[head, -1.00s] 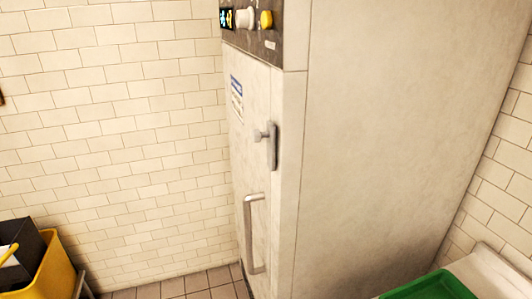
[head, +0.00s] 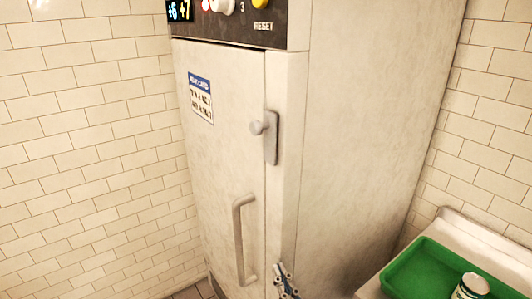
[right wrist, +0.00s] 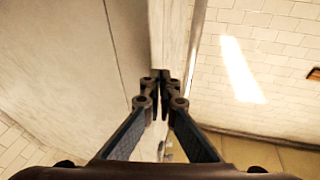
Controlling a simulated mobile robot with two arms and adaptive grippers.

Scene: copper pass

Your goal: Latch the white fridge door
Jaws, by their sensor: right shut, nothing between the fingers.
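The white fridge door (head: 222,130) is on the front of a tall fridge and lies near flush with its frame, with a thin dark seam at its right edge. A grey latch (head: 271,138) with a round knob stands upright across the right edge. Below it is a vertical grey bar handle (head: 240,240). I cannot tell whether the latch is engaged. My right gripper (head: 285,285) is at the bottom, in front of the fridge's right front edge, below the latch and right of the handle. In the right wrist view its fingers (right wrist: 162,82) are shut and empty. My left gripper is not in view.
A control panel (head: 280,28) with a display and knobs is above the door. At lower right, a green tray (head: 405,275) with a white can (head: 472,287) sits on a light counter (head: 455,225). The tiled wall is left of the fridge.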

